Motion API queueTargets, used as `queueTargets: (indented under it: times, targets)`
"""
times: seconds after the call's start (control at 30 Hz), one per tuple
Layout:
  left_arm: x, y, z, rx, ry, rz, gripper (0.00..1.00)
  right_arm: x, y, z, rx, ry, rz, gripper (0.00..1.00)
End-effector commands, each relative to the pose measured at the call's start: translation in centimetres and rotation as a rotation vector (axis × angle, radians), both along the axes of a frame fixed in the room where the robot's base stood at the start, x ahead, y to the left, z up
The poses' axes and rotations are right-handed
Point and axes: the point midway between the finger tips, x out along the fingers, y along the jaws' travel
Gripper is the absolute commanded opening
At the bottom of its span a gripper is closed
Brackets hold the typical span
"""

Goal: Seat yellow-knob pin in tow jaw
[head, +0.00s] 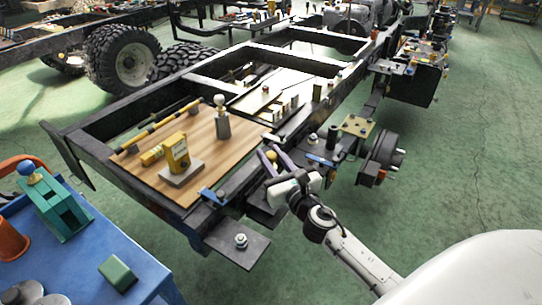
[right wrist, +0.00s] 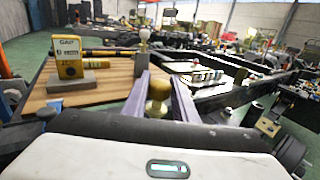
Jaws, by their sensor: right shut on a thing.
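My right gripper (head: 272,153) reaches over the near right rail of the chassis frame, by the right edge of the wooden board. Its purple fingers are shut on the yellow-knob pin. The round yellow knob (right wrist: 158,89) shows between the fingertips in the right wrist view, with a paler part below it; the lower end is hidden. A teal bracket (head: 53,212) with a blue knob on top stands on the blue cart at lower left. I cannot tell whether it is the tow jaw, and no other jaw shows clearly. My left gripper is not in view.
The wooden board (head: 205,135) on the frame carries a yellow gauge block (head: 178,149), a white-knobbed grey post (head: 222,122) and a striped rod. Metal brackets and a hub (head: 381,155) stick out right of the rail. The blue cart (head: 128,248) stands at lower left. Open green floor lies right.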

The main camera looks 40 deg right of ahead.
Motion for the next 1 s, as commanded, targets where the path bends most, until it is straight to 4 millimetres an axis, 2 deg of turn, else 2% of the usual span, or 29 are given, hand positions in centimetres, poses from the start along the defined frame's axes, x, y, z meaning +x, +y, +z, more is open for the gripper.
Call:
queueTargets:
  times: [1.0]
  targets:
    - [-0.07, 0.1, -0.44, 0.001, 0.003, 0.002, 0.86, 0.0, 0.0, -0.29, 0.0, -0.001, 0.0, 0.03]
